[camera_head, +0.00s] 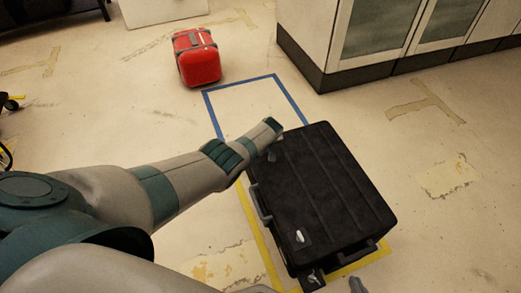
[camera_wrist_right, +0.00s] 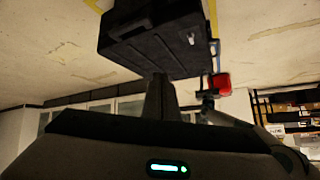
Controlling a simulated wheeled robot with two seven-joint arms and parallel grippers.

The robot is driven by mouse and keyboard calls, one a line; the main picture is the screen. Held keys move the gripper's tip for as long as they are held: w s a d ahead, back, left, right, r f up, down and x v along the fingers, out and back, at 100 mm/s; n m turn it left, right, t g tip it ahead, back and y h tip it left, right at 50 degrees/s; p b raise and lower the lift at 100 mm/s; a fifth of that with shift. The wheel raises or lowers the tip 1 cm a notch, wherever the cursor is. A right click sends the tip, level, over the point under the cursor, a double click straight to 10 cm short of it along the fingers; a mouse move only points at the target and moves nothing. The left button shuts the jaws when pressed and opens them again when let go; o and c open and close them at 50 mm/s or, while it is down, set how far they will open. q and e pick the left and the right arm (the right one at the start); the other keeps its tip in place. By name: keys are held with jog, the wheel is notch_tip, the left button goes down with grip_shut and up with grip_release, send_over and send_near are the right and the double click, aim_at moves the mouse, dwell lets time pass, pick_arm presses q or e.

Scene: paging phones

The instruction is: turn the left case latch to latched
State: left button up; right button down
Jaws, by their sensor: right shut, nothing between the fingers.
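A black case (camera_head: 325,190) lies flat on the floor, and it also shows at the top of the right wrist view (camera_wrist_right: 150,42). A small silver latch (camera_head: 300,237) sits near its near left corner; a pale latch (camera_wrist_right: 191,38) shows on the case in the wrist view. I cannot read either latch's setting. My left arm reaches over the case's far left corner; its fingers are hidden behind the wrist.
A yellow floor outline (camera_head: 256,238) runs around the case. Beyond it is an empty blue outline (camera_head: 240,82). A red case (camera_head: 197,58) stands at the back, and a white cabinet (camera_head: 325,40) stands at the back right. The floor right of the case is clear.

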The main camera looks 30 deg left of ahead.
pick_arm(q)
jog(key=o, duration=1.1)
jog(key=shift+r, duration=0.15)
jog(key=shift+d+r+p, duration=0.1)
jog(key=shift+r+p, duration=0.05)
jog(key=shift+p, duration=0.15)
jog(key=shift+s+d+r+p, duration=0.15)
jog(key=shift+r+p, duration=0.4)
pick_arm(e)
jog(key=s+d+f+g+h+p, duration=0.25)
jog(key=s+d+g+p, duration=0.35)
jog(key=d, duration=0.3)
pick_arm(q)
jog(key=p+v, duration=0.2)
jog(key=v, duration=1.3)
jog(key=shift+s+d+r, duration=0.15)
jog(key=shift+s+r, duration=0.05)
jog(key=shift+r, duration=0.1)
pick_arm(e)
notch_tip(320, 180, down, 7)
jog(key=h, duration=0.1)
jog(key=shift+w, duration=0.3)
jog(key=shift+d, duration=0.1)
